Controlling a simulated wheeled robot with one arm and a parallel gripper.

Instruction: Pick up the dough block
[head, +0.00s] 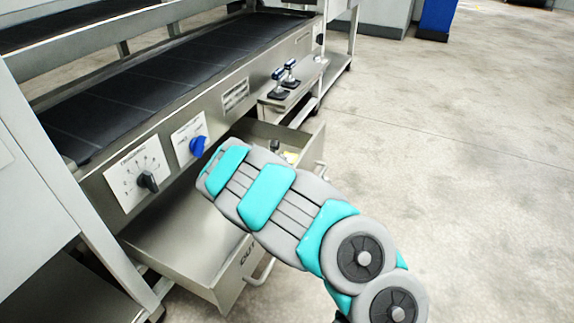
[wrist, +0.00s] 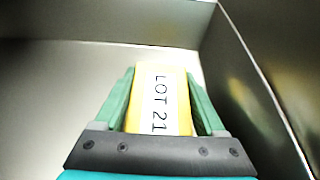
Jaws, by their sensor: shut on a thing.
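The dough block (wrist: 160,100) is pale yellow with a white label reading "LOT 21". In the wrist view it sits between the two green fingers of my gripper (wrist: 160,78), which is shut on it. Smooth metal walls and a floor surround it, like the inside of a drawer. In the head view my arm reaches down over the open drawers and hides my gripper. A small yellowish patch shows in the right drawer (head: 312,150), too small to tell whether it is the block.
A left drawer (head: 190,245) stands open with a handle in front. Above are a black belt (head: 150,95), a blue knob (head: 197,146) and a black knob (head: 148,181). A side shelf (head: 300,85) holds two small clamp-like items. The floor at right is clear.

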